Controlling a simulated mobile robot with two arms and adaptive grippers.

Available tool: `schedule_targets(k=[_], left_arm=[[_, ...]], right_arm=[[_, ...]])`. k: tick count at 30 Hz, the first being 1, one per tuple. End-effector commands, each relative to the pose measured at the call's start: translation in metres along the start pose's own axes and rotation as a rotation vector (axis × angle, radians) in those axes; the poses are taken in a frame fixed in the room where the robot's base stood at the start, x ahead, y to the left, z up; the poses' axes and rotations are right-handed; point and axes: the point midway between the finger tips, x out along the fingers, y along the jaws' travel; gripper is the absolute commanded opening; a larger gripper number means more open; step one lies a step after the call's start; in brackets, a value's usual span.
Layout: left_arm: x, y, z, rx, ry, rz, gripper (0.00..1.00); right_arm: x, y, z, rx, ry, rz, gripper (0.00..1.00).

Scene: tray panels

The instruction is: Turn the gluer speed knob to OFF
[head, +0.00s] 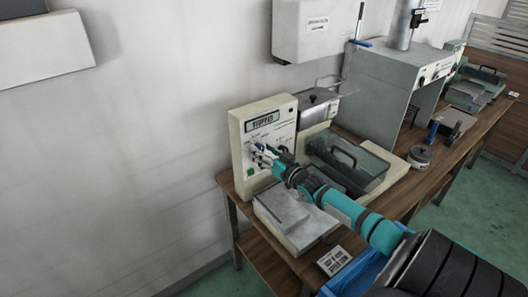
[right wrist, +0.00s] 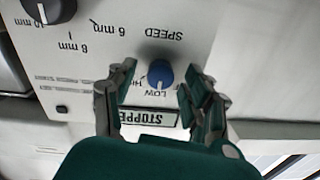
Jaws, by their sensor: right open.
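The gluer speed knob (right wrist: 160,74) is a small blue round knob on a white panel, under upside-down SPEED lettering in the right wrist view. LOW and HI labels lie beside it. A pale mark on it seems to face LOW, but it is too small to be sure. My right gripper (right wrist: 158,92) is open, with one finger on each side of the knob. A gap shows on both sides, and contact cannot be told. In the head view the gripper (head: 268,155) is at the front of the gluer's cream control box (head: 243,152), largely hiding the knob. My left gripper is out of view.
A black knob (right wrist: 48,8) with mm marks is at the panel's upper left in the wrist view.

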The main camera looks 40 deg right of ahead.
Motion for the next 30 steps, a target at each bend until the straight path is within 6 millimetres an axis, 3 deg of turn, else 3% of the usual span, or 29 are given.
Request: schedule_targets(k=[2,13,23,30], left_arm=[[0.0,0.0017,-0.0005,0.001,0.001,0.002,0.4],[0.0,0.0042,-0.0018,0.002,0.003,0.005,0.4],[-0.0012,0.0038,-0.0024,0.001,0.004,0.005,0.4],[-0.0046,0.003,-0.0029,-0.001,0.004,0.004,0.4]], right_arm=[[-0.0002,0.0,0.0,0.0,0.0,0.0,0.5],[-0.0003,-0.0002,0.0,0.0,0.0,0.0,0.02],[-0.0004,-0.0003,-0.0001,-0.032,-0.001,0.0,0.0],[-0.0004,-0.0002,-0.0004,-0.164,-0.006,0.001,0.0]])
